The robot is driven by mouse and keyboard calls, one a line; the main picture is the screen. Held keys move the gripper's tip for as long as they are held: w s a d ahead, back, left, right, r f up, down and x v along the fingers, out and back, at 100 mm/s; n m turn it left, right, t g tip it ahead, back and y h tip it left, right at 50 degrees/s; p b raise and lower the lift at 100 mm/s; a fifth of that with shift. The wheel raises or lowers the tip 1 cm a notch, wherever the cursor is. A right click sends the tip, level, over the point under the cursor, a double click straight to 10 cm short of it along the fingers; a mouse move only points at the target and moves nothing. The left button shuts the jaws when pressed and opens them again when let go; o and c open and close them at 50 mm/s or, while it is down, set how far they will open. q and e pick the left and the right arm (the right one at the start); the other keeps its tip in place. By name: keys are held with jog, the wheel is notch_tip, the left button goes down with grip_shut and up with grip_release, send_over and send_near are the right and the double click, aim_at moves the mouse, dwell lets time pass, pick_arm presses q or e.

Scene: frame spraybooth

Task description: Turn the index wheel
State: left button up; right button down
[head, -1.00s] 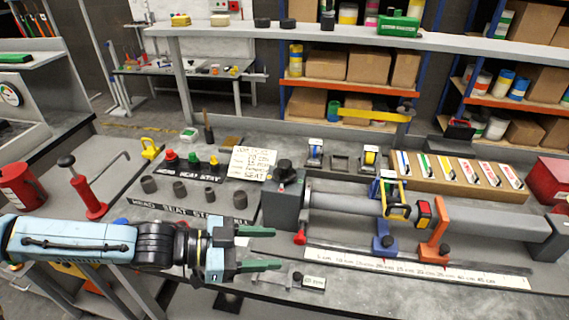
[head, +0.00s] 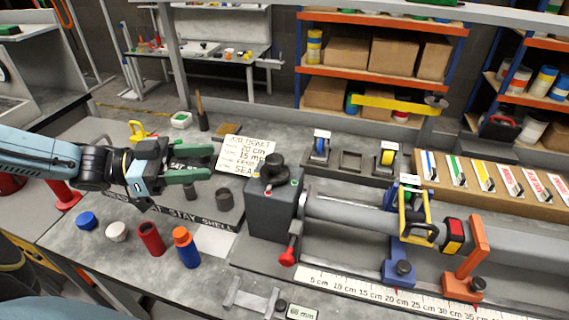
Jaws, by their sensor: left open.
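A dark round wheel with an upright knob, seemingly the index wheel (head: 273,171), sits on top of the grey block (head: 269,213) at the left end of the long grey tube (head: 345,215). A small green mark and a small red mark show beside it. My left gripper (head: 205,162) is open and empty, its two green fingers pointing right towards the wheel. It hangs over the left part of the bench, left of the wheel and apart from it in the picture. It hides part of the labelled strip and the caps behind it. My right gripper is not in view.
A red-knobbed lever (head: 289,256) is on the block's front. A job ticket (head: 246,155) stands behind the block. Red (head: 151,239) and blue-orange (head: 187,248) cylinders stand in front left. Blue (head: 396,262) and orange (head: 464,270) clamps and a ruler (head: 350,287) lie right.

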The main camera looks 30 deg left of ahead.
aim_at(274, 158)
pick_arm(q)
jog(key=x, duration=0.4)
jog(key=f+x, duration=0.1)
jog(key=x, duration=0.9)
jog(key=shift+w+a+f, duration=0.2)
jog(key=shift+w+f, duration=0.15)
jog(key=shift+w, duration=0.05)
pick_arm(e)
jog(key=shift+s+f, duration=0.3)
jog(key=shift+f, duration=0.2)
pick_arm(q)
jog(key=c, duration=0.9)
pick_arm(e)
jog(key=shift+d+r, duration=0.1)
